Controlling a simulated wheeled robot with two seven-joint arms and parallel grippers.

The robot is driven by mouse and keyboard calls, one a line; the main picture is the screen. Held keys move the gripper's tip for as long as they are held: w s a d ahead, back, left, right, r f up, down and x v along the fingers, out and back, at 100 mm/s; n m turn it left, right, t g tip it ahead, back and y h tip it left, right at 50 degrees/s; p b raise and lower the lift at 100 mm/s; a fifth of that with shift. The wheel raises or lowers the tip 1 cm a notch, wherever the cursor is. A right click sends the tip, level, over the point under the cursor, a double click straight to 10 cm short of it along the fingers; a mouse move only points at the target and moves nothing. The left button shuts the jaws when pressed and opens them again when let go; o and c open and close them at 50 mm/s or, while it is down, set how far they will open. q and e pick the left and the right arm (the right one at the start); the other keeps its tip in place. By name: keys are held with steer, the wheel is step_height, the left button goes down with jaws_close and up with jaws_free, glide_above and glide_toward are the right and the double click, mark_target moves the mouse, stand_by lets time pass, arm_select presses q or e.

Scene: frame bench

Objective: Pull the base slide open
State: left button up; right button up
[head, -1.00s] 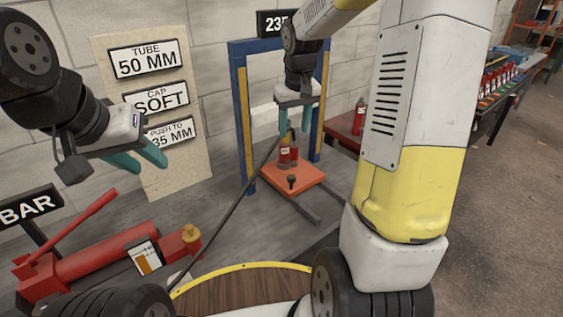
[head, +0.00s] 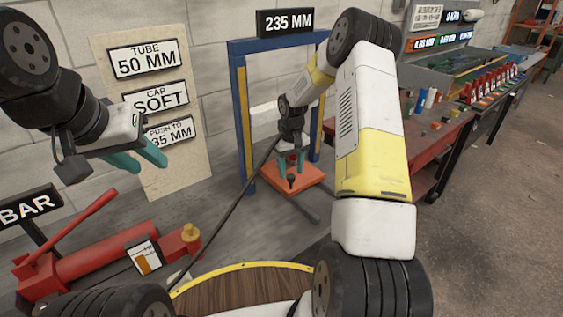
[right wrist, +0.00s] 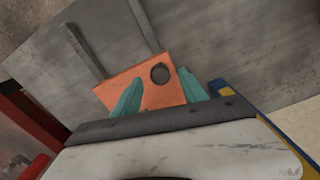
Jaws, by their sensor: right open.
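The base slide is an orange plate (head: 308,180) at the foot of the blue and yellow frame (head: 242,110), on two grey rails. A black round knob (head: 291,181) stands on its near part; the right wrist view also shows the knob (right wrist: 160,73) on the plate (right wrist: 120,90). My right gripper (head: 292,170) is open above the plate, pointing down just behind the knob. In the right wrist view its teal fingers (right wrist: 160,85) lie either side of the knob in the picture; contact cannot be told. My left gripper (head: 148,162) is open and empty at the left.
Small red items at the plate are mostly hidden behind my right gripper. A red pump with a lever (head: 100,262) lies at the left front. A sign board (head: 182,170) leans on the wall. A red bench (head: 440,140) stands at the right.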

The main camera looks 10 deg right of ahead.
steer(key=shift+f, duration=0.95)
jaws_close()
stand_by(0.7)
